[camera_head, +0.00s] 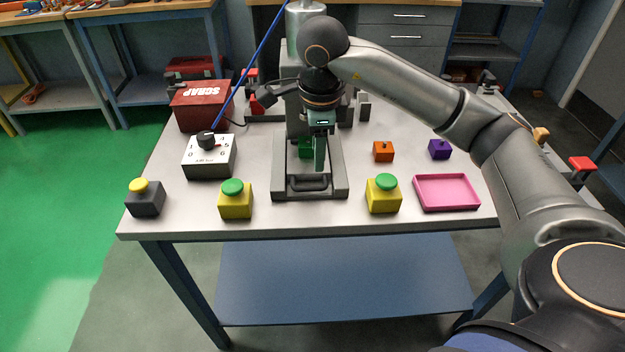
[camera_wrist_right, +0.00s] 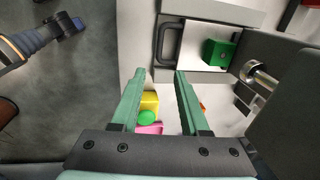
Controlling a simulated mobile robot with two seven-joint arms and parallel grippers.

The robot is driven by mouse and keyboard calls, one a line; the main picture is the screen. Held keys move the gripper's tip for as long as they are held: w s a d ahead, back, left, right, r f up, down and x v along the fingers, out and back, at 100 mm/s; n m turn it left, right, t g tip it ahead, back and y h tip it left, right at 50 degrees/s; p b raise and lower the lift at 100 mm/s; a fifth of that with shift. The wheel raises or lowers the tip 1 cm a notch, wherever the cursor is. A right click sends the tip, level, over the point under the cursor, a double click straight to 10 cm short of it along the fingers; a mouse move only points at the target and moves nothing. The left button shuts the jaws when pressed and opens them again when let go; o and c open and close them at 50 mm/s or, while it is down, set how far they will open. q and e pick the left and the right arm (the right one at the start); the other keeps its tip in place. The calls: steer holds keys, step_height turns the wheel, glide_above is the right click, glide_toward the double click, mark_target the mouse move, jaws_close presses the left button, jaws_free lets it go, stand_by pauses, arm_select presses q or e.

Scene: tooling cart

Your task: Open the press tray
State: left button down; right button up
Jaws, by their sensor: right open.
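The press tray (camera_head: 309,195) is a grey frame at the front of the press (camera_head: 297,120), with a dark handle (camera_head: 308,183) across its near end. The handle also shows in the right wrist view (camera_wrist_right: 168,42), just beyond the fingertips. A green cube (camera_head: 305,146) lies behind the handle, partly hidden by my fingers; it also shows in the right wrist view (camera_wrist_right: 218,53). My right gripper (camera_head: 320,166) points down over the tray. Its green fingers are apart and empty in the right wrist view (camera_wrist_right: 160,76), close to the handle but not around it. My left gripper is out of view.
Yellow boxes with green buttons stand left (camera_head: 236,205) and right (camera_head: 383,199) of the tray. A dial box (camera_head: 210,160), red scrap bin (camera_head: 200,108), yellow-button box (camera_head: 145,203), pink tray (camera_head: 446,194), orange cube (camera_head: 383,153) and purple cube (camera_head: 440,150) surround the press.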

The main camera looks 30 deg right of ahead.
mark_target(316, 187)
steer(key=f, duration=0.3)
steer(key=w+f, duration=0.1)
steer(key=f, duration=0.5)
steer(key=shift+w+d+f, duration=0.25)
steer(key=shift+d+f, duration=0.15)
jaws_close()
stand_by(0.9)
